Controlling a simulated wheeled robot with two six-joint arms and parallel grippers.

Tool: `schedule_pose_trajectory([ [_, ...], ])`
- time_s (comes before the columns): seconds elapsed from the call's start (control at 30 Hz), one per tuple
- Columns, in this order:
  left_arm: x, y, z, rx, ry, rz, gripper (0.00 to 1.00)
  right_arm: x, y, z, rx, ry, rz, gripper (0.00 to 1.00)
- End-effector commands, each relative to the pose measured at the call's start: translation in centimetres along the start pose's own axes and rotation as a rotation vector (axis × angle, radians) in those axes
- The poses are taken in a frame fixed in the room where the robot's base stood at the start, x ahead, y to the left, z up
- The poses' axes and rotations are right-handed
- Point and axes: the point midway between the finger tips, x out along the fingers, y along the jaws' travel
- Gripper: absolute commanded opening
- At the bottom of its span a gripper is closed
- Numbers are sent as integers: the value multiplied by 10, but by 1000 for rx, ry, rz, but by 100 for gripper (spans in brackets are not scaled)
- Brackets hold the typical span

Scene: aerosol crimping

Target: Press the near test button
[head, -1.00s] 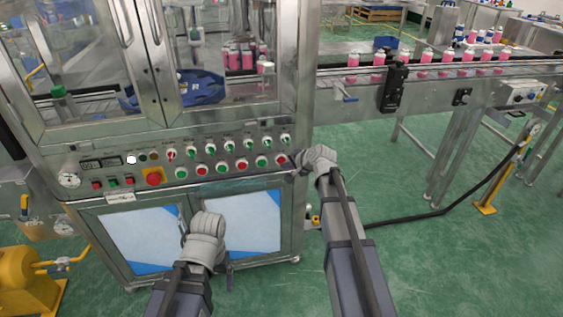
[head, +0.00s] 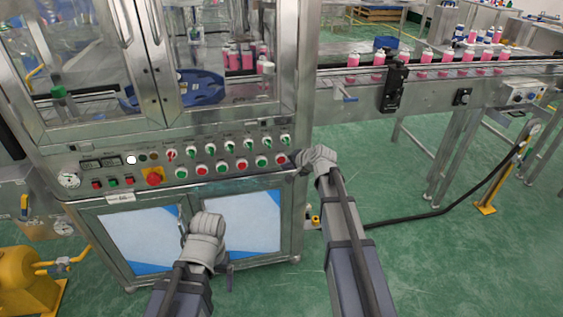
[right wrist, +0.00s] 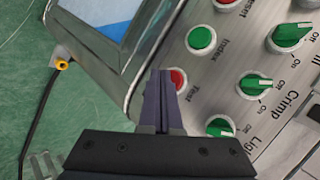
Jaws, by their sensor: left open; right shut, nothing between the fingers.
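The red test button (right wrist: 178,79), beside the "Test" label, is at the right end of the lower button row in the head view (head: 281,160). My right gripper (right wrist: 163,76) is shut and empty. Its fingertips overlap the button's left edge in the right wrist view, hiding part of it; I cannot tell whether they touch. In the head view my right gripper (head: 295,161) is just right of the button. My left gripper (head: 185,228) is low in front of the cabinet doors, partly hidden by its own wrist, away from the buttons.
A green "Index" button (right wrist: 201,38) and green selector knobs (right wrist: 254,84) lie close to the test button. A red emergency knob (head: 153,176) is farther left. A conveyor (head: 430,77) with pink bottles runs at right.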

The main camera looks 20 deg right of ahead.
Motion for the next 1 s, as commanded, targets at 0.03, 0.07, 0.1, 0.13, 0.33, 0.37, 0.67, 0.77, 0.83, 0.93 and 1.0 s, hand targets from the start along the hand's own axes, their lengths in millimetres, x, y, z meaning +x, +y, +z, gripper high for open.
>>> schedule_pose_trajectory([
  [0.03,0,0,0,0,0,0,89,0,0,0,0,0,0,0],
  [0.07,0,0,0,0,0,0,89,0,0,0,0,0,0,0],
  [0.1,0,0,0,0,0,0,89,0,0,0,0,0,0,0],
  [0.13,0,0,0,0,0,0,89,0,0,0,0,0,0,0],
  [0.33,0,0,0,0,0,0,89,0,0,0,0,0,0,0],
  [0.37,0,0,0,0,0,0,89,0,0,0,0,0,0,0],
  [0.67,0,0,0,0,0,0,89,4,-3,-3,0,0,0,0],
  [0.77,0,0,0,0,0,0,89,6,-4,-4,0,0,0,0],
  [0.83,0,0,0,0,0,0,89,6,-5,-5,0,0,0,0],
  [0.93,0,0,0,0,0,0,89,6,-4,-4,0,0,0,0],
  [1.0,0,0,0,0,0,0,89,6,-4,-4,0,0,0,0],
])
